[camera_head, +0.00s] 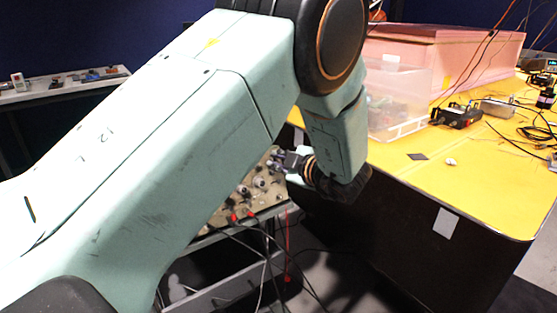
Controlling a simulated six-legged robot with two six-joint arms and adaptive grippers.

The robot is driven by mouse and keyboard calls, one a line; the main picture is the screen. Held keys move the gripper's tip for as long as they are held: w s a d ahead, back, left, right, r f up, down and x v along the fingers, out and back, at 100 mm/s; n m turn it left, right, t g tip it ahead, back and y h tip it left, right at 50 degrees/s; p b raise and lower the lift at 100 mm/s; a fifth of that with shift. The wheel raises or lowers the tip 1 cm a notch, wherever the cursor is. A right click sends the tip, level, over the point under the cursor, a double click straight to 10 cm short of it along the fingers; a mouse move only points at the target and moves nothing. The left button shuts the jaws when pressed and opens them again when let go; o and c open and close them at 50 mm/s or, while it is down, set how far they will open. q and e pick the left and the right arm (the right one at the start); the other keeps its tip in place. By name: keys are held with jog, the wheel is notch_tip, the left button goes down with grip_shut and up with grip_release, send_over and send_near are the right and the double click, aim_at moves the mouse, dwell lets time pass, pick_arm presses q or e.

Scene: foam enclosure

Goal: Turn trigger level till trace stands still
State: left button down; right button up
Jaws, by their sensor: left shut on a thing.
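An instrument panel (262,186) with several knobs and red plugs shows below and behind my left arm, on a cart beside the yellow table. My left gripper (275,160) reaches to the upper right of this panel. It is shut on what looks like a knob on the panel; the fingertips are small and partly hidden. The arm covers the left and upper part of the instrument, so its screen and any trace are hidden. I cannot tell which knob is the trigger level. My right gripper is not in view.
A yellow table (480,190) stands at right with a clear plastic bin (398,100), a pink foam box (450,55), a black device (456,116) and loose cables. Cables (262,250) hang below the panel. A white bench (60,88) stands at far left.

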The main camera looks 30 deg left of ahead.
pick_arm(q)
jog(key=shift+n+b, duration=0.3)
jog(key=shift+n, duration=1.9)
jog(key=c, duration=1.7)
grip_release()
jog(key=shift+w+f, duration=0.15)
jog(key=shift+w, duration=0.05)
jog(key=shift+o, duration=0.2)
